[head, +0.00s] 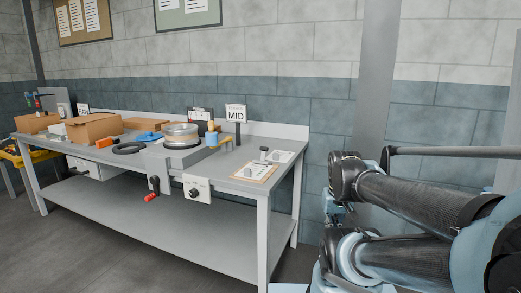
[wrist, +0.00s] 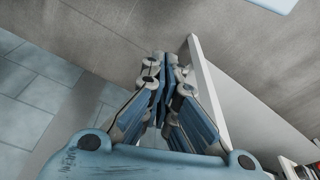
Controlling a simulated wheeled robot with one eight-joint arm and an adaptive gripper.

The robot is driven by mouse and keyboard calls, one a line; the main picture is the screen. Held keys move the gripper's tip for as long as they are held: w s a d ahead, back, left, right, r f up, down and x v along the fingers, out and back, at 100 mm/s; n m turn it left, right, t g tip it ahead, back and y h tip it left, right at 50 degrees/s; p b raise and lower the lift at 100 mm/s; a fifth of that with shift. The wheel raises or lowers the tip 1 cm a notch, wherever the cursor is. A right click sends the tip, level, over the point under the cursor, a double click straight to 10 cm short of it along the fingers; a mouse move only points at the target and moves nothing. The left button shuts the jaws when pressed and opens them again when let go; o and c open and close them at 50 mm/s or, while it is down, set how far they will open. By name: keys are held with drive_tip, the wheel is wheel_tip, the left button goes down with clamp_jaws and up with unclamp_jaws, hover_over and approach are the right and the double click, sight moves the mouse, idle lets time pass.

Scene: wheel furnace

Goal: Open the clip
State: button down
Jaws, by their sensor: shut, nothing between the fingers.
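A clipboard (head: 247,175) with a brown board and pale paper lies at the right end of the grey workbench. A grey piece that looks like its clip (head: 249,171) sits on it, too small to tell whether open or shut. My gripper (wrist: 166,58) shows in the wrist view with its fingers together and nothing between them. It is away from the clipboard, beside a pale panel edge. In the head view my arm is at the right, apart from the bench, and the fingertips cannot be made out.
The workbench (head: 200,225) holds cardboard boxes (head: 93,127), a round metal wheel part (head: 181,134), a black ring (head: 129,148) and a MID sign (head: 236,114). A red-handled crank (head: 152,196) and a knob box (head: 196,189) stick out at the front. Floor in front is clear.

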drive_tip(key=w+a+r+n+t+h, duration=0.1)
drive_tip(key=w+a+r+n, duration=0.7)
drive_tip(key=w+r+n, duration=0.3)
drive_tip(key=w+a+r+n+t+h, duration=0.1)
drive_tip(key=w+a+r+n, duration=0.6)
drive_tip(key=w+r+n, duration=0.45)
drive_tip(key=w+a+n+t, duration=0.1)
drive_tip(key=w+a+n, duration=0.85)
drive_tip(key=a, duration=0.35)
approach(262, 155)
drive_tip(key=s+f, duration=0.1)
drive_tip(key=f, duration=0.2)
drive_tip(key=shift+s, duration=0.35)
drive_tip(key=shift+w+d+f, duration=0.15)
drive_tip(key=shift+w, duration=0.35)
drive_tip(key=shift+w+d+f, duration=0.1)
drive_tip(key=shift+w+d, duration=0.1)
drive_tip(key=shift+w, duration=0.3)
drive_tip(key=shift+w+d+f, duration=0.2)
drive_tip(key=shift+w, duration=0.4)
drive_tip(key=shift+a, duration=0.2)
